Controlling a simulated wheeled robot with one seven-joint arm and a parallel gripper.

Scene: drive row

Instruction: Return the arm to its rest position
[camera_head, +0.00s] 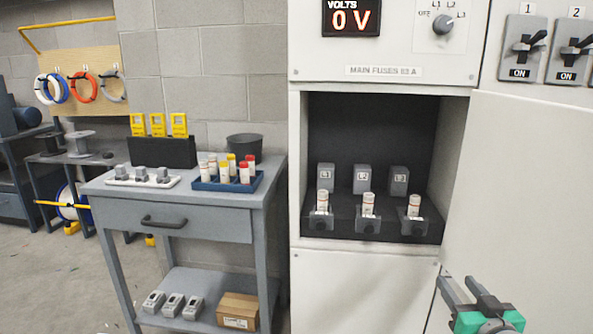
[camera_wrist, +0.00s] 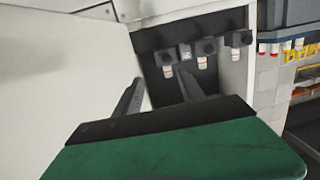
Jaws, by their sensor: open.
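My gripper (camera_head: 462,292) is at the lower right of the head view, in front of the cabinet's open white door (camera_head: 535,190). Its two dark fingers are apart with nothing between them. In the wrist view my gripper (camera_wrist: 158,92) also shows open and empty, pointing toward the fuse compartment. The fuse compartment (camera_head: 372,125) is open, with three fuses standing in a row: left (camera_head: 322,202), middle (camera_head: 368,205) and right (camera_head: 414,207). Grey blocks labelled L1, L2 and L3 sit behind them. My gripper is apart from the fuses.
A grey cart (camera_head: 262,190) stands left of the cabinet (camera_head: 355,285). It carries a blue tray (camera_head: 210,186) of fuses, a white tray (camera_head: 118,183), a black cup (camera_head: 244,143) and yellow devices (camera_head: 158,124). The display reads 0 V.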

